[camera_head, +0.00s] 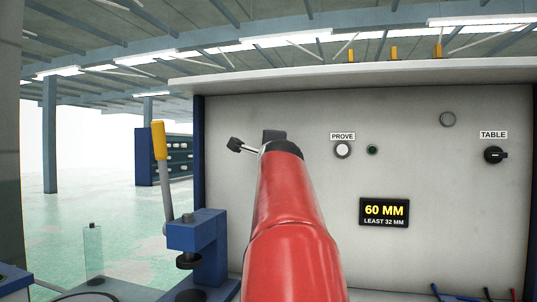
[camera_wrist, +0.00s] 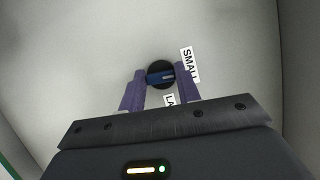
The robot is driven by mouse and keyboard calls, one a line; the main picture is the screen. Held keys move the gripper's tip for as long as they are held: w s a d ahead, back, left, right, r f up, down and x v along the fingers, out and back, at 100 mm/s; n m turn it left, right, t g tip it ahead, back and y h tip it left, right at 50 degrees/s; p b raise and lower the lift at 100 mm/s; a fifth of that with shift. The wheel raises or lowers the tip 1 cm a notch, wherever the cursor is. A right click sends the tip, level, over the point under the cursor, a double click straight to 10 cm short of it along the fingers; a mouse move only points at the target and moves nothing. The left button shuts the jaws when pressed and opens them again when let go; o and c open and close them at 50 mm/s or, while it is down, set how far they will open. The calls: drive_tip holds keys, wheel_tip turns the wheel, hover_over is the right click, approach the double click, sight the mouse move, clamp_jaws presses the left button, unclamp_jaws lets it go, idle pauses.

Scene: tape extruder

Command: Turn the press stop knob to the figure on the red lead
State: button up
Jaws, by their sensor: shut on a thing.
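In the wrist view, my gripper (camera_wrist: 160,80) has its two purple fingers on either side of a round dark knob (camera_wrist: 153,83) with a blue bar grip, shut on it. A SMALL label (camera_wrist: 189,64) sits right of the knob. A partly hidden label beginning LA (camera_wrist: 169,100) sits below it. I cannot read the words naming this knob. In the head view my red arm hides the knob and most of my gripper. A bit of a red lead (camera_head: 513,294) shows at the bottom right; no figure on it is readable.
The pale panel bears a PROVE button (camera_head: 342,150), a TABLE knob (camera_head: 495,155) and a display (camera_head: 384,212) reading 60 MM, LEAST 32 MM. Blue (camera_head: 435,290) and black (camera_head: 487,293) leads lie below. A blue press (camera_head: 198,235) with a yellow-gripped lever (camera_head: 159,141) stands left.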

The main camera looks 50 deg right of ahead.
drive_tip(key=shift+n, duration=0.5)
drive_tip(key=o, duration=1)
drive_tip(key=b+v, duration=0.1)
drive_tip(key=v, duration=0.6)
drive_tip(key=shift+s+a+b, duration=0.25)
drive_tip(key=shift+a+b, duration=0.05)
drive_tip(key=shift+b, duration=0.05)
